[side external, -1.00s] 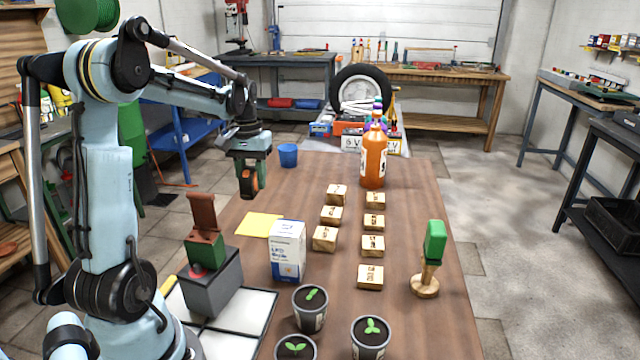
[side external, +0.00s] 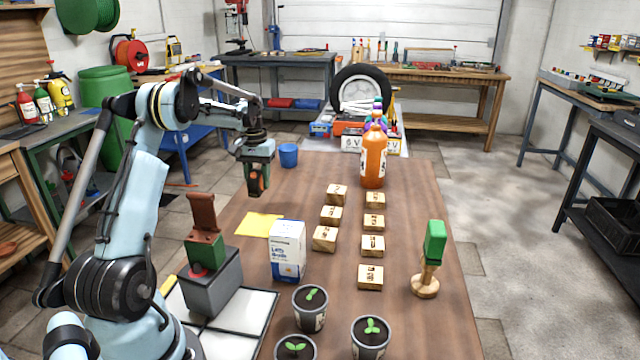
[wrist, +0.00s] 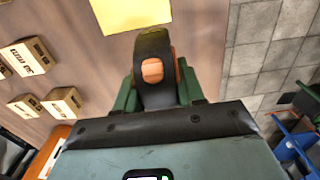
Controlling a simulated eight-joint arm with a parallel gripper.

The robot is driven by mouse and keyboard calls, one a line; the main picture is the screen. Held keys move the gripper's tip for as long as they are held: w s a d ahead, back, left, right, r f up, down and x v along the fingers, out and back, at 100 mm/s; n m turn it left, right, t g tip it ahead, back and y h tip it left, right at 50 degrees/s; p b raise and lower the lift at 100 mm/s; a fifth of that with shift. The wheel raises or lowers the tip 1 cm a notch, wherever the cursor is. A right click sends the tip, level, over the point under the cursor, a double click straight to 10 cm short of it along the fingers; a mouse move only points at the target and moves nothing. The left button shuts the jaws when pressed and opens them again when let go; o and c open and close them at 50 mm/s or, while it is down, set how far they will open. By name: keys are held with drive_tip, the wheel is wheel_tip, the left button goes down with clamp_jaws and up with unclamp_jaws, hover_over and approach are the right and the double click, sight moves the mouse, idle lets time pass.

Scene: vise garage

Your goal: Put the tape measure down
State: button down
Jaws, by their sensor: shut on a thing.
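The tape measure (wrist: 153,70) is black with an orange button and orange side. It sits between the green fingers of my gripper (wrist: 155,90) in the wrist view. In the side view my gripper (side external: 258,182) points down over the far left part of the wooden table, shut on the tape measure (side external: 254,184). The tape measure is partly hidden by the fingers there. It appears held above the table top, though the exact gap is hard to tell.
A blue cup (side external: 288,155) stands just right of my gripper. A yellow sheet (side external: 259,225) lies nearer, beside a white carton (side external: 287,250). Several wooden blocks (side external: 331,215) and an orange bottle (side external: 373,158) stand to the right.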

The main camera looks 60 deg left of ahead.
sight(256, 192)
drive_tip(key=shift+s+a+f, duration=0.2)
drive_tip(key=shift+a+f, duration=0.25)
drive_tip(key=shift+a, duration=0.25)
drive_tip(key=shift+f, duration=2)
drive_tip(key=shift+f, duration=0.15)
drive_tip(key=c, duration=0.7)
unclamp_jaws()
